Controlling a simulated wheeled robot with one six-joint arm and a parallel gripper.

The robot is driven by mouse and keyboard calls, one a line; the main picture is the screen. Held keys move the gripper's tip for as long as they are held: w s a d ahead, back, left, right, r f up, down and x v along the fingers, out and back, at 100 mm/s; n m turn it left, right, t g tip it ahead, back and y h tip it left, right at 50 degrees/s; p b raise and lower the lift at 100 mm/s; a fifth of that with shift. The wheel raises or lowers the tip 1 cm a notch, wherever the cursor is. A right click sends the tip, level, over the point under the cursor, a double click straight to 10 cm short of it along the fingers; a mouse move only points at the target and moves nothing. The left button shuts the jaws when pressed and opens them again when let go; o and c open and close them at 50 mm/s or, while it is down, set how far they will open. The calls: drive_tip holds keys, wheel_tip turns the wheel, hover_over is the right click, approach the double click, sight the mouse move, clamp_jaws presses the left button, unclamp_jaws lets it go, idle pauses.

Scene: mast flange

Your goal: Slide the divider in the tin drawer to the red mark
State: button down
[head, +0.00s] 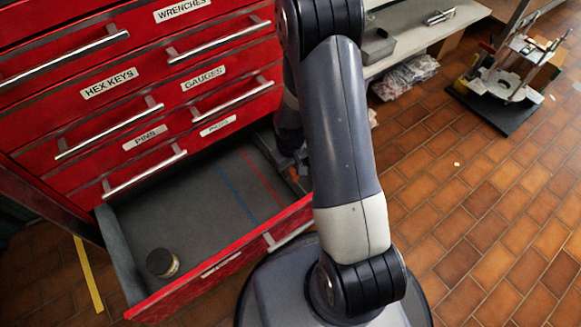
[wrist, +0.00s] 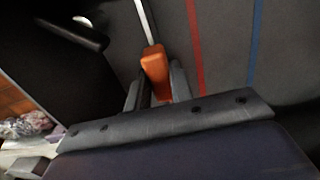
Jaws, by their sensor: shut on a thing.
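The open drawer (head: 190,205) has a grey floor with a red mark (head: 263,178) and a blue line (head: 238,195) across it. In the wrist view the divider (wrist: 146,22) shows as a pale thin strip with an orange grip (wrist: 155,64). My gripper (wrist: 157,82) is shut on the orange grip. The red mark (wrist: 194,48) lies to the right of the divider, with bare floor between them, and the blue line (wrist: 254,45) lies farther right. In the head view my arm hides most of the divider and my gripper.
A small dark round tin (head: 162,262) stands at the drawer's front left. The red cabinet (head: 75,150) with closed, labelled drawers rises behind. A workbench (head: 425,35) and a black-based stand (head: 505,85) are at the right.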

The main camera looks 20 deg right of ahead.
drive_tip(key=s+a, duration=0.1)
drive_tip(key=a, duration=0.4)
drive_tip(key=shift+s+a, duration=0.4)
drive_tip(key=c, duration=1.2)
unclamp_jaws()
drive_tip(key=shift+c, duration=0.2)
wheel_tip(320, 180, up, 11)
drive_tip(key=p, duration=0.3)
drive_tip(key=shift+p, duration=0.35)
drive_tip(key=shift+f, duration=0.25)
